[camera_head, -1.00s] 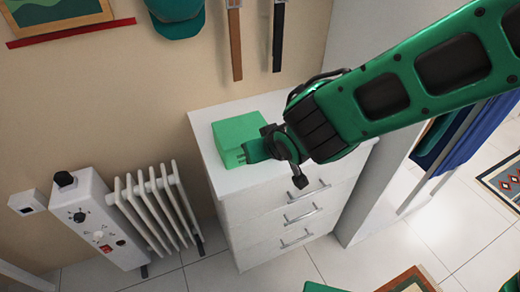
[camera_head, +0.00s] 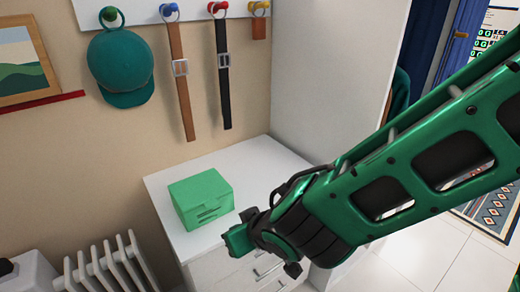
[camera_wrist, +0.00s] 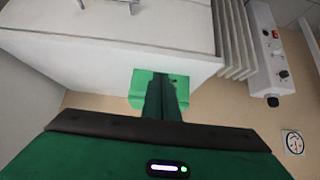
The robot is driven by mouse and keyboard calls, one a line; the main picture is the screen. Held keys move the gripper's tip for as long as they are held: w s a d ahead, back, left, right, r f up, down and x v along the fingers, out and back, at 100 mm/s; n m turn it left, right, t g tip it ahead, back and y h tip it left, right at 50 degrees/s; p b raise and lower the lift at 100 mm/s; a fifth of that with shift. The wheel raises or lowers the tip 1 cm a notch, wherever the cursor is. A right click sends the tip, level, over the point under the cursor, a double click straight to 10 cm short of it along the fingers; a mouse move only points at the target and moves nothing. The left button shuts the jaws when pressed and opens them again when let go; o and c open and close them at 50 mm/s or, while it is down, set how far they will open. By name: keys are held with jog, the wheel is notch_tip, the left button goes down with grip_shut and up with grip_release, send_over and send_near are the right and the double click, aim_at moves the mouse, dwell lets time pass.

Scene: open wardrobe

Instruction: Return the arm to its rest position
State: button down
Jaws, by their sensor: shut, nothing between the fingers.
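My green arm reaches in from the right in the head view. My gripper (camera_head: 238,240) is shut and empty, in front of the white drawer unit near its top edge. In the wrist view the shut fingers (camera_wrist: 162,82) overlap the green box in the picture. The green box (camera_head: 200,197) sits on top of the white drawer unit (camera_head: 165,200). In the head view a small gap shows between the box and the gripper. The drawer fronts are partly hidden by my arm.
A white radiator (camera_head: 105,272) stands left of the drawer unit. A teal cap (camera_head: 120,70), a brown belt (camera_head: 181,80) and a black belt (camera_head: 223,75) hang from a hook rail above. A white wardrobe panel (camera_head: 335,80) rises at the right. Tiled floor (camera_head: 425,245) is clear there.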

jog(key=w+d+r+m+g+h, duration=0.1)
jog(key=w+d+r+m+h, duration=0.15)
jog(key=d, duration=1.25)
jog(key=w+d+r+m+h, duration=0.1)
jog(key=w+d+m+h, duration=0.3)
jog(key=d, duration=1.1)
jog(key=s+d+r+m+g+h, duration=0.1)
jog(key=s+d+m+g, duration=0.2)
jog(key=d, duration=0.7)
jog(key=s+d+r+m+g+y, duration=0.1)
jog(key=s+d+m, duration=0.1)
jog(key=s+d, duration=0.3)
jog(key=s+d+r+m+g+y, duration=0.1)
jog(key=s+d, duration=0.4)
jog(key=s, duration=0.7)
jog(key=shift+s+r+m+g, duration=0.4)
jog(key=shift+r+m, duration=0.1)
jog(key=shift+m, duration=0.45)
jog(key=shift+d, duration=0.1)
